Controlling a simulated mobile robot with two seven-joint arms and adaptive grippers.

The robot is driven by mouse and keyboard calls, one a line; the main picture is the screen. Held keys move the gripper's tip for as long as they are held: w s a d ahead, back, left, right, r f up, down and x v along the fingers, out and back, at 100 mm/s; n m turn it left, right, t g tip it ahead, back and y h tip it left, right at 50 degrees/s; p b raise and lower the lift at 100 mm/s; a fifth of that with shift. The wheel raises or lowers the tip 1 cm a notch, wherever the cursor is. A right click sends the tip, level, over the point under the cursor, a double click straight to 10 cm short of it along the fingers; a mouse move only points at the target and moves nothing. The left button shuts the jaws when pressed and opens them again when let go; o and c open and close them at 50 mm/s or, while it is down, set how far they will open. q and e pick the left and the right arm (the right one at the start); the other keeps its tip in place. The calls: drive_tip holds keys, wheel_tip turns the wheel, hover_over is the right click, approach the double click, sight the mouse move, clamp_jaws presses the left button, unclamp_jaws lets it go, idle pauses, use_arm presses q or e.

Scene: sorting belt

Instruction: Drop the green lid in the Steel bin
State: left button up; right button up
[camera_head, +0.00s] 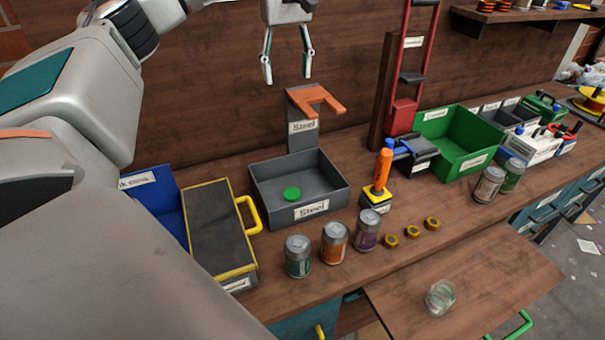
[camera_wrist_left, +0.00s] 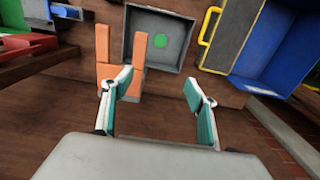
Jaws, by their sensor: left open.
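The green lid (camera_head: 292,193) lies inside the grey Steel bin (camera_head: 330,198), on its floor near the middle. In the left wrist view the green lid (camera_wrist_left: 160,41) also shows inside the Steel bin (camera_wrist_left: 178,67). My left gripper (camera_head: 287,80) hangs above and behind the bin, open and empty, with its fingers pointing down and well apart from the lid. Its open fingers (camera_wrist_left: 160,95) also show in the left wrist view. An orange forked bracket (camera_head: 320,100) stands on a grey post behind the bin. My right gripper is not in view.
A yellow-edged box (camera_head: 215,230) with a yellow handle and a blue bin (camera_head: 155,205) stand left of the Steel bin. Several cans, including an orange one (camera_head: 334,243), and yellow nuts (camera_head: 411,232) line the front. A green bin (camera_head: 458,143) stands right. A glass jar (camera_head: 439,298) sits lower.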

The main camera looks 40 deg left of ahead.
use_arm(q)
wheel_tip(320, 180, up, 9)
drive_tip(key=shift+r, duration=0.15)
idle(0.7)
